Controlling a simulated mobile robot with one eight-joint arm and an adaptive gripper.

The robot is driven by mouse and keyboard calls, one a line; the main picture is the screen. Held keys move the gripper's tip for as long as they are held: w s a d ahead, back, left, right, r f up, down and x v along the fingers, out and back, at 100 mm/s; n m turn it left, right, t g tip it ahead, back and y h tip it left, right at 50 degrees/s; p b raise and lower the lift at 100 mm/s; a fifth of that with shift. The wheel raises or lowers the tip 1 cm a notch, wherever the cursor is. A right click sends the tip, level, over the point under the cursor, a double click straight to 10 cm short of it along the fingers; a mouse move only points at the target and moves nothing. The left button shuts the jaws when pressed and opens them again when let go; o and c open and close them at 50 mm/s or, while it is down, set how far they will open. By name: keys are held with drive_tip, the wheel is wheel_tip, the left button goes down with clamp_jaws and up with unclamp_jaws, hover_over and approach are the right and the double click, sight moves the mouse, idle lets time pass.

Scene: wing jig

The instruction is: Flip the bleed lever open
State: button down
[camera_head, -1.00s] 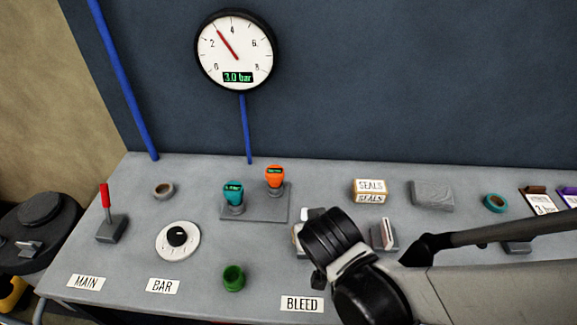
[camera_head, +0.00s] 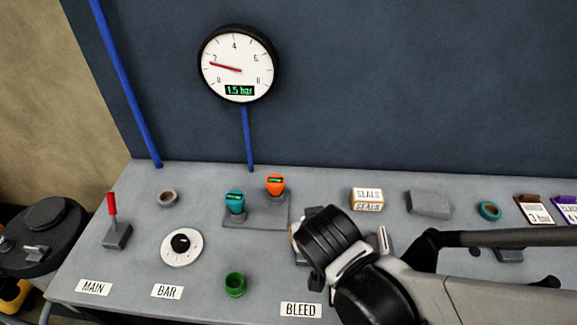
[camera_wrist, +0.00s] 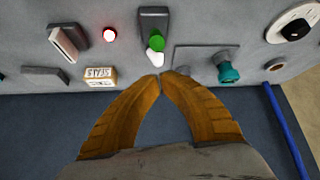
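The bleed lever shows in the wrist view with a dark grey base (camera_wrist: 154,17), a green part (camera_wrist: 156,41) and a white end (camera_wrist: 155,58). The white end points toward my fingertips. My gripper (camera_wrist: 160,75) has two orange fingers whose tips meet just below that end. Nothing shows between them, and I cannot tell whether they touch the lever. In the head view my black wrist hides most of the lever and gripper, behind the BLEED label (camera_head: 301,310). The round gauge (camera_head: 238,64) reads 1.5 bar.
The teal (camera_head: 235,202) and orange (camera_head: 275,186) fittings stand on a plate left of my wrist. The SEALS box (camera_head: 367,198) is behind it. A red light (camera_wrist: 109,34) glows beside the lever. The red-handled MAIN lever (camera_head: 113,220) and BAR dial (camera_head: 181,246) are at left.

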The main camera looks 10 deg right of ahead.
drive_tip(key=p+v, duration=0.1)
drive_tip(key=v, duration=0.2)
drive_tip(key=shift+s+a+f, duration=0.1)
drive_tip(key=shift+a, duration=0.05)
drive_tip(key=shift+s+a+r+p, duration=0.1)
drive_tip(key=shift+s+r+p, duration=0.3)
drive_tip(key=shift+s, duration=0.2)
